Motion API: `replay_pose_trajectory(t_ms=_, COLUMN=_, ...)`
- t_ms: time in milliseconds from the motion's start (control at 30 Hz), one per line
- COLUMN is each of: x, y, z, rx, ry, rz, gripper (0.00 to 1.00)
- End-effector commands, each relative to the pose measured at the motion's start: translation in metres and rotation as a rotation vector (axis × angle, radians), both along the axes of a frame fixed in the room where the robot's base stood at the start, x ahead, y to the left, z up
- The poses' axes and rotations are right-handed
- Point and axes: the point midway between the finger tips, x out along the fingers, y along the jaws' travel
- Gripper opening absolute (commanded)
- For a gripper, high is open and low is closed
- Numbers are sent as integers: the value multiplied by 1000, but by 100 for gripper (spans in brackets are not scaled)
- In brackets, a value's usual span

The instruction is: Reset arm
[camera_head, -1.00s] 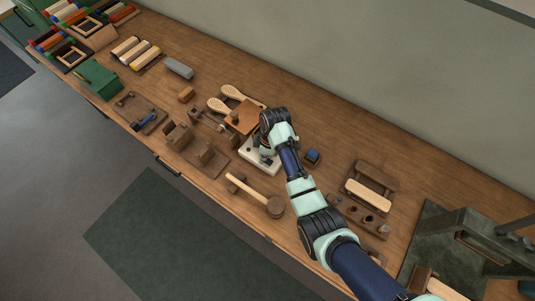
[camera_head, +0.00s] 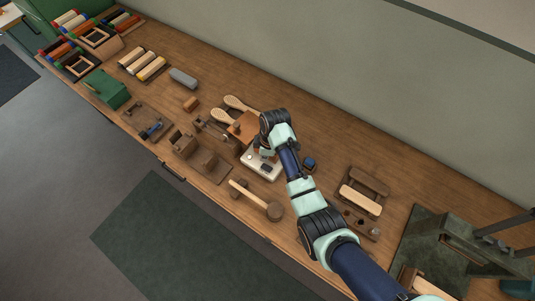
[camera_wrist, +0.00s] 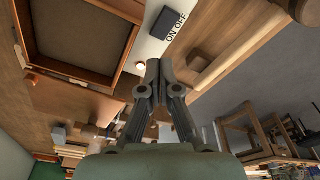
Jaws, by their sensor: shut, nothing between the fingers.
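My gripper (camera_wrist: 153,68) shows in the wrist view with its two grey fingers together and nothing between them. In the head view my arm reaches in from the lower right, and its wrist hides most of the gripper. A white switch box (camera_head: 262,165) lies on the bench beneath and beside the gripper. I cannot tell from these views whether the fingertips touch the box.
The wooden bench (camera_head: 330,128) holds brushes (camera_head: 240,103), a mallet (camera_head: 272,209), a wooden block fixture (camera_head: 202,160), a small blue-topped block (camera_head: 309,163) and a brush rack (camera_head: 362,192). A dark green machine (camera_head: 450,245) stands at the right. The bench along the wall is mostly clear.

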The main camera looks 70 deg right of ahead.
Motion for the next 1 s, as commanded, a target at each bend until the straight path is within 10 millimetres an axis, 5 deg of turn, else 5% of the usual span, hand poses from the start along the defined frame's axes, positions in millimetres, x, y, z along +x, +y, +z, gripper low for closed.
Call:
replay_pose_trajectory(t_ms=733, x=9, y=6, z=7, rx=-16, ry=-11, rz=0, gripper=0)
replay_pose_trajectory(t_ms=867, x=59, y=46, z=38, rx=-104, ry=-101, rz=-23, gripper=0)
replay_pose_trajectory(t_ms=1000, x=122, y=133, z=102, rx=-185, ry=-312, rz=-78, gripper=0)
